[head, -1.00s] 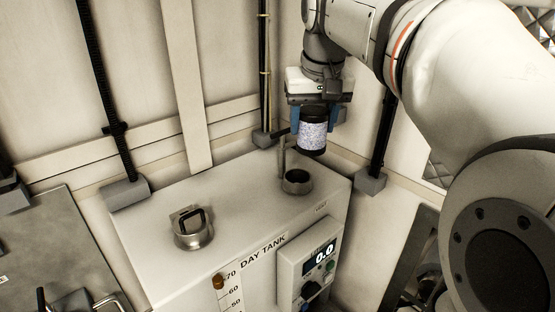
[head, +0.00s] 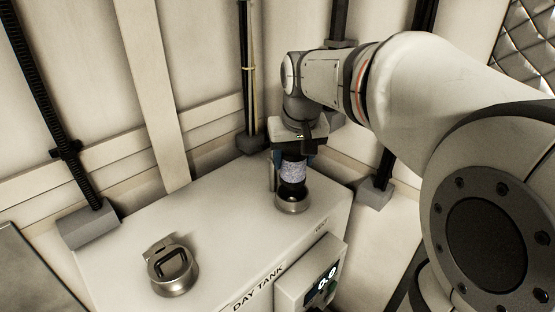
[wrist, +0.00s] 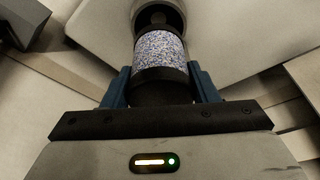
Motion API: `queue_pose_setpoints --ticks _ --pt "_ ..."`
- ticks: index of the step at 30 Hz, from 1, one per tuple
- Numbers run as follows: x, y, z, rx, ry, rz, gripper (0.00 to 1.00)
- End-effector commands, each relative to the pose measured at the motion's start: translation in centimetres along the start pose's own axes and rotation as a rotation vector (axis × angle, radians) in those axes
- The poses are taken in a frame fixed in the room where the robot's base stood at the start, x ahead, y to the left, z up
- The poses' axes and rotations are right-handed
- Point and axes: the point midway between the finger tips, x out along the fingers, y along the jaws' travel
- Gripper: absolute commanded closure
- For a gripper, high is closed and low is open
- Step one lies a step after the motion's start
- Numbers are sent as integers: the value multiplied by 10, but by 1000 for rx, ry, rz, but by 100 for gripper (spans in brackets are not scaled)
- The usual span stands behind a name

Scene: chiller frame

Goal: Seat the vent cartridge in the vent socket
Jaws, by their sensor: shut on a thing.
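The vent cartridge (head: 292,171) is a speckled blue-white cylinder with black ends. It hangs upright from my gripper (head: 292,158). In the wrist view the two blue fingers of my gripper (wrist: 160,82) are shut on the black top end of the cartridge (wrist: 160,47). The vent socket (head: 292,204) is a metal ring on the tank top, directly under the cartridge. The cartridge's lower end is at the socket mouth; I cannot tell how deep it sits. In the wrist view the socket (wrist: 180,12) surrounds the narrow tip.
A thin post (head: 272,175) rises beside the socket. A display box (head: 312,275) is on the tank's front. Walls close in behind.

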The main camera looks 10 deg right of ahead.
Motion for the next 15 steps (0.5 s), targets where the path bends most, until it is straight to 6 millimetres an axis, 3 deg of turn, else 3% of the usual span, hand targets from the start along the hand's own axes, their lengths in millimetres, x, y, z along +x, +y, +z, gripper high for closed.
queue_pose_setpoints --ticks 15 --pt "54 -2 15 -4 1 -1 73"
